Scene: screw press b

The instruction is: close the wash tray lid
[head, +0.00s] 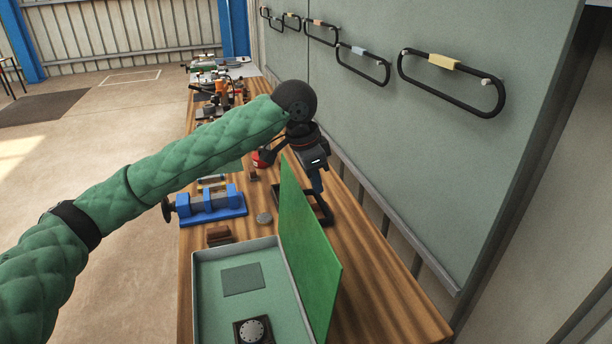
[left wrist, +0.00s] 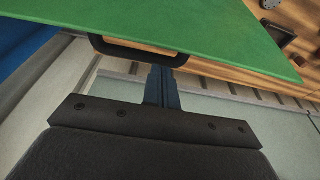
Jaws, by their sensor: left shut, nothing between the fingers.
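The wash tray (head: 196,290) stands open at the bottom middle of the head view. Its bright green lid (head: 310,258) stands up steeply along the tray's right side and also fills the top of the left wrist view (left wrist: 200,22). A black loop handle (head: 329,212) shows behind the lid's far end, and in the left wrist view (left wrist: 120,49) it shows at the lid's edge. My left gripper (head: 318,190) is shut and empty on the right side of the lid. Its fingertips (left wrist: 163,70) are close to the handle; I cannot tell whether they touch. My right gripper is out of view.
The tray holds a flat green pad (head: 242,280) and a black square part with a round dial (head: 253,330). A blue vise (head: 212,206) and brown blocks (head: 220,235) stand beyond it. A grey wall panel with loop handles (head: 450,82) rises at the right.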

